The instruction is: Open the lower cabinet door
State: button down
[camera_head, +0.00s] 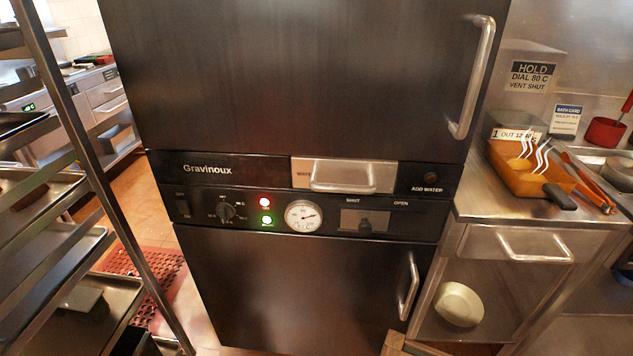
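The lower cabinet door (290,285) is a dark metal panel below the control strip. It looks closed, flush with the cabinet front. Its silver vertical handle (408,287) is near the door's right edge. The upper door (300,70) is also closed and has a longer handle (472,78) on its right side. The control panel (300,205) between them has a dial, a round gauge, a red and a green light, and a slider. My gripper is not in view, so its state does not show.
A tray rack (95,180) stands close on the left. A steel counter (470,190) with a drawer (520,245) adjoins the cabinet on the right, with an orange pan (522,180) on top. A pale bowl (460,304) sits beneath it. A red floor mat (160,275) lies at left.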

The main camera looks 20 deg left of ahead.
aim_at(290, 293)
jog(key=u, duration=1.6)
